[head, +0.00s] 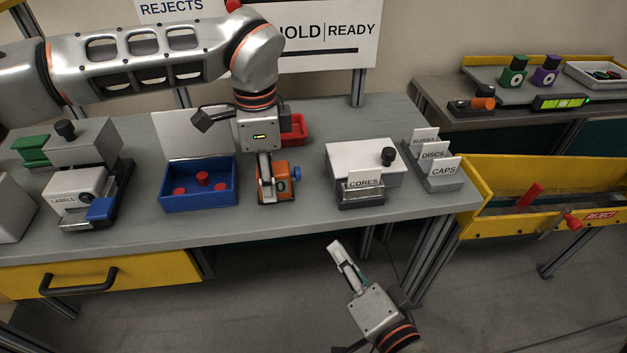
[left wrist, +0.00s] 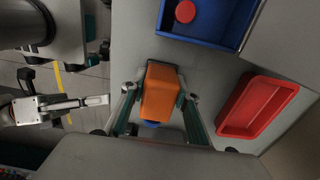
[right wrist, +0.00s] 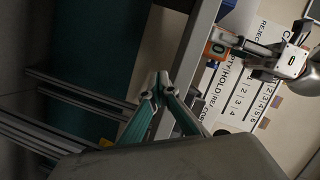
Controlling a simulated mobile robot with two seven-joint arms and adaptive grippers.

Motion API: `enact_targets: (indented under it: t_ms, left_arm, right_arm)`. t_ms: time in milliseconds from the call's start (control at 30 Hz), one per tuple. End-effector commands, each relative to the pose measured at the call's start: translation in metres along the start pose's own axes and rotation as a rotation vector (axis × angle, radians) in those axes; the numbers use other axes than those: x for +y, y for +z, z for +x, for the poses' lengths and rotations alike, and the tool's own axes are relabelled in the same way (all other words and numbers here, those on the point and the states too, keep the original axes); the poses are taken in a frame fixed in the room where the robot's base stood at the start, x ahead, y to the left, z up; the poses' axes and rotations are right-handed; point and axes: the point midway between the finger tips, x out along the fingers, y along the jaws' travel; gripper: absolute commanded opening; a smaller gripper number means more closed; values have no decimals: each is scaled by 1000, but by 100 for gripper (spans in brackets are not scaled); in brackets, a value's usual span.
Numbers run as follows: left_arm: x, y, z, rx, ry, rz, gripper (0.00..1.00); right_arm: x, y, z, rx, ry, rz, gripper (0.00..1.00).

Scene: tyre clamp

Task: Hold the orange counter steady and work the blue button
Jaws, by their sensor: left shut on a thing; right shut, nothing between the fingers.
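The orange counter (head: 282,188) stands on the grey bench, with a dark window showing a green digit on its front. Its blue button (head: 296,173) sticks out from its right side. In the left wrist view the counter (left wrist: 160,92) is between the fingers, and a bit of the blue button (left wrist: 152,124) shows below it. My left gripper (head: 266,190) is shut on the counter from above. My right gripper (head: 334,246) is shut and empty, in front of the bench edge, below and to the right of the counter. In the right wrist view its fingertips (right wrist: 160,80) meet.
A blue tray (head: 200,206) with red discs stands left of the counter, a red tray (head: 298,128) behind it. A white box with a CORES card (head: 364,182) stands to the right. The bench front edge lies between my right gripper and the counter.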

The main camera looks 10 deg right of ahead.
Motion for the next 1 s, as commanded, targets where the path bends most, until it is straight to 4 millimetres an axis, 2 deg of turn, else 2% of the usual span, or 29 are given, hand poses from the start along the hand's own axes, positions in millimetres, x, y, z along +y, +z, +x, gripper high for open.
enact_targets:
  t_ms: [33, 100, 200, 333, 500, 833, 1000]
  left_arm:
    - [1, 0, 2, -2, 3, 1, 11]
    - [1, 0, 3, -2, 3, 1, 11]
    - [1, 0, 3, -2, 4, 1, 11]
    - [1, 0, 3, -2, 4, 0, 11]
    - [1, 0, 3, -2, 4, 0, 11]
    - [1, 0, 3, -3, 5, 0, 11]
    - [1, 0, 3, -3, 5, 0, 11]
  right_arm:
    - [-17, -7, 0, 17, -28, 75, 0]
    - [-37, -14, -2, 32, -62, 184, 0]
    - [-60, -24, -5, 48, -103, 312, 0]
    - [-79, -34, -8, 59, -141, 426, 0]
    - [-88, -38, -10, 62, -160, 486, 0]
    - [-88, -38, -10, 62, -160, 490, 0]
    - [-90, -39, -2, 62, -162, 488, 0]
